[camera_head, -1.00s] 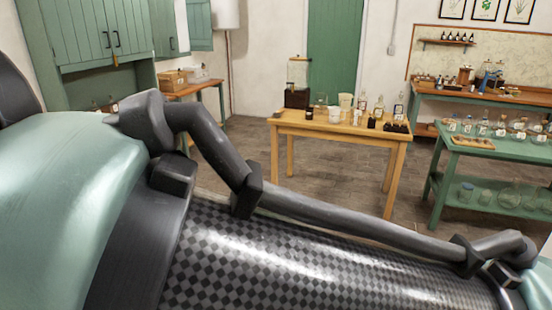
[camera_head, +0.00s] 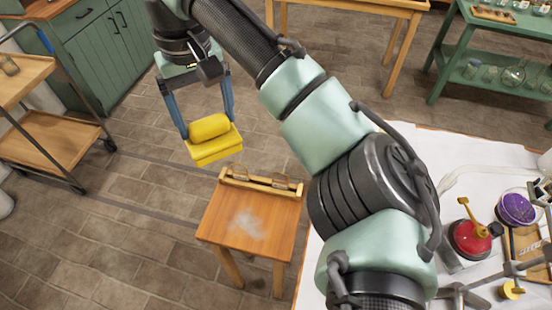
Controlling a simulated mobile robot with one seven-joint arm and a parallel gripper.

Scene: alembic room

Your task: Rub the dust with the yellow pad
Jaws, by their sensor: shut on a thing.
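The yellow pad (camera_head: 215,148) has a rounded grip on top and a flat block below. My gripper (camera_head: 205,127) is shut on its grip, with blue fingers on either side, and holds it in the air. The pad appears up and left of a small wooden table (camera_head: 213,228). The dust (camera_head: 246,224) is a pale grey-white smudge on that table's orange-brown top. The pad is apart from the dust and from the table top.
A raised wooden rail with glasses (camera_head: 262,180) edges the table's back. A white-covered bench (camera_head: 316,290) with a red device (camera_head: 470,238) and a purple bowl (camera_head: 515,208) stands right. A wheeled wooden cart (camera_head: 50,140) stands left. Tiled floor is clear between.

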